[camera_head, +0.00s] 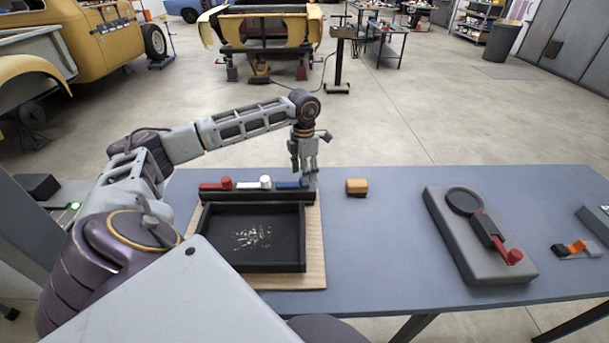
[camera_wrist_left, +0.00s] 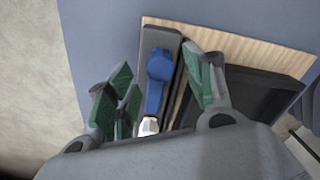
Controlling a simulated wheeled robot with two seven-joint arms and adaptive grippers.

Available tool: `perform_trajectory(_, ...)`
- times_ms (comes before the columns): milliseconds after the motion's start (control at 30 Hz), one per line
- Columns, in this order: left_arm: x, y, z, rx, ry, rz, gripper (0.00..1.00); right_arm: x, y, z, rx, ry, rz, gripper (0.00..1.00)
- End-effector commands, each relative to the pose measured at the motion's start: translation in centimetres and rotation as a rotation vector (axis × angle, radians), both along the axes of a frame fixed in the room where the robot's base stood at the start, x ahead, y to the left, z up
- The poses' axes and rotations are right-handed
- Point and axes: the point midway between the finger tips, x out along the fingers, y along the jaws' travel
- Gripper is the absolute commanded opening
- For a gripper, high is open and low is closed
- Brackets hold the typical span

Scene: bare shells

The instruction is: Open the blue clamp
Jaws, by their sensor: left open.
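The blue clamp (camera_head: 288,185) is at the right end of a dark bar (camera_head: 250,195) along the back of a black tray (camera_head: 305,255). In the left wrist view the blue clamp (camera_wrist_left: 154,92) shows as a lever with a rounded knob, lying along the bar. A white clamp (camera_head: 250,184) and a red clamp (camera_head: 213,185) sit to its left on the same bar. My left gripper (camera_head: 304,172) points down over the blue clamp's right end and partly hides it. Its green fingers (camera_wrist_left: 160,68) are open on either side of the lever; I cannot tell whether they touch it.
A wooden board (camera_head: 315,240) lies under the tray on the blue-grey table (camera_head: 380,245). An orange-brown block (camera_head: 356,187) stands just right of my left gripper. A grey fixture (camera_head: 465,255) with a red handle and a small orange-and-black item (camera_head: 575,248) are farther right.

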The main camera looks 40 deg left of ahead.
Motion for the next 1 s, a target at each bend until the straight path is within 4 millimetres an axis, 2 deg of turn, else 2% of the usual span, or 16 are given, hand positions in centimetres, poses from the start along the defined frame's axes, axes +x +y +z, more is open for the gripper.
perform_trajectory(400, 0.1, 0.1, 6.2, -0.001, -0.004, 0.0, 0.53, -0.1, 0.0, 0.0, 0.0, 0.001, 0.0, 0.4)
perform_trajectory(600, 0.2, 0.2, 8.6, 0.0, -0.004, 0.0, 0.53, -0.1, 0.0, 0.0, 0.0, 0.001, 0.0, 0.4)
perform_trajectory(800, 0.1, 0.2, 9.8, -0.001, -0.002, 0.0, 0.53, -0.1, 0.0, 0.0, 0.0, 0.001, 0.0, 0.4)
perform_trajectory(1000, 0.1, 0.2, 10.0, 0.0, -0.001, 0.0, 0.53, -0.1, 0.0, 0.0, 0.0, 0.001, 0.0, 0.4)
